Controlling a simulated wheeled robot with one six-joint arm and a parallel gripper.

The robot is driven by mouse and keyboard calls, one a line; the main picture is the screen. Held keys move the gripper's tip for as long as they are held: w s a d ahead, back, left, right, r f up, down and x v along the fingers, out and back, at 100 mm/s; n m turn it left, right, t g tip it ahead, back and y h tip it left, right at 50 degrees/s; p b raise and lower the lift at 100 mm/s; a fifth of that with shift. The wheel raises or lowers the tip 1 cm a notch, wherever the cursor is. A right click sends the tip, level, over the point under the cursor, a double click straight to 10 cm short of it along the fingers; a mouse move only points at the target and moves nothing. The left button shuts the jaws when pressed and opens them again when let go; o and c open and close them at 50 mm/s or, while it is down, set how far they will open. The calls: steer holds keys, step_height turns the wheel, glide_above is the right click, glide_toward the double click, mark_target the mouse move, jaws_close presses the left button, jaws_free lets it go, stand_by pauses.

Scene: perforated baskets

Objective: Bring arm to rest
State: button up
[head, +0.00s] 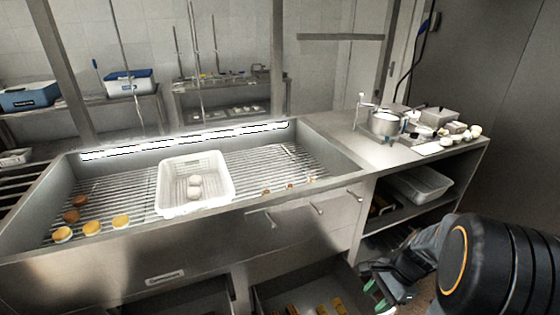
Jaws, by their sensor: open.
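My gripper (372,287) shows at the lower right, at the end of my dark arm. It is open and I see nothing between its fingers. It is low in front of the steel counter, near the open drawer (262,300) and below the counter top. The fingertips are small and partly cut off by the bottom edge, so their exact gap is hard to see.
A white perforated basket (162,190) holding pale round items stands on the slatted steel rack (265,172). Several orange-brown round pieces (92,227) lie left of it. A pot (384,124) and trays stand at the right. A shelf tray (420,186) sits below.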

steer(key=s+a+r+n+t+h+p, duration=0.1)
steer(key=a+r+n+t+h+p, duration=0.1)
steer(key=a+r+n+p, duration=0.2)
steer(key=s+a+r+n+t+h+p, duration=0.1)
steer(key=a+r+n+p, duration=0.4)
steer(key=r+n, duration=0.6)
step_height(320, 180, up, 9)
steer(key=shift+s+f+n+t+h, duration=0.15)
steer(key=shift+n+t+h, duration=0.15)
steer(key=shift+t+h, duration=0.65)
steer(key=shift+a, duration=0.15)
